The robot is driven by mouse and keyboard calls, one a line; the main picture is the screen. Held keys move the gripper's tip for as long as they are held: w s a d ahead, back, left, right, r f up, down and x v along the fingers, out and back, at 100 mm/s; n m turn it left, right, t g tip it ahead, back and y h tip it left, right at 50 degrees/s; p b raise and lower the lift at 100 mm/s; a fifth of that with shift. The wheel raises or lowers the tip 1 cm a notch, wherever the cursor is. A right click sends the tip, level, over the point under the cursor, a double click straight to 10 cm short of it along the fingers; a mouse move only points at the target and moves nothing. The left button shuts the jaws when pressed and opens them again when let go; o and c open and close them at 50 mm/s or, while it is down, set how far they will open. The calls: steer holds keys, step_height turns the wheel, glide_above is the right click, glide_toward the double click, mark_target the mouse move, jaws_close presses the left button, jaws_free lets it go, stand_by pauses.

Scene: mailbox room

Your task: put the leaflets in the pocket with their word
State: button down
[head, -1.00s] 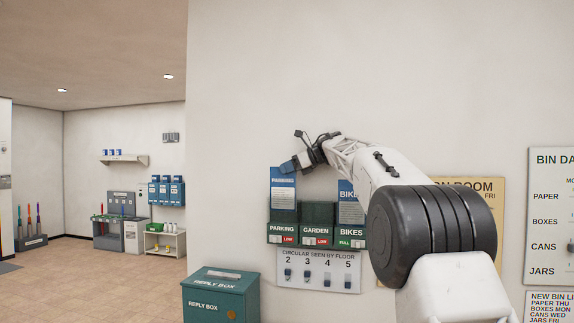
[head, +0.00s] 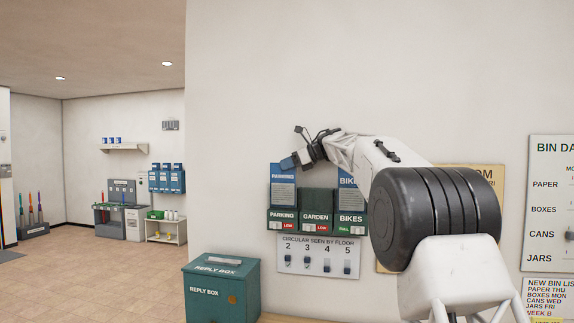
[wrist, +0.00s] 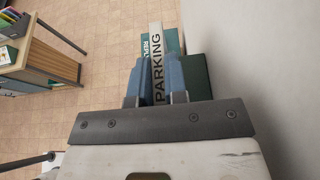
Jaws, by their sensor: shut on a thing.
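My gripper (head: 290,162) is shut on a blue leaflet stack (head: 283,188) headed PARKING. The stack is upright, with its lower end at the front lip of the PARKING pocket (head: 282,216), the left one in the green rack; the lip hides its bottom edge. In the wrist view, my gripper (wrist: 155,97) has its blue fingers on both sides of a white edge (wrist: 157,75) lettered PARKING. The GARDEN pocket (head: 316,217) in the middle shows no leaflet. A blue BIKES leaflet (head: 348,188) stands in the BIKES pocket (head: 350,219), partly behind my arm.
The wall is directly behind the rack. A panel of floor switches (head: 318,257) hangs below it. A teal reply box (head: 222,290) stands below and left. Notices (head: 548,200) hang at the right. The floor (head: 100,262) at left is open.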

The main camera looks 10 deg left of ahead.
steer(key=c, duration=1.1)
jaws_free()
steer(key=shift+v, duration=3.9)
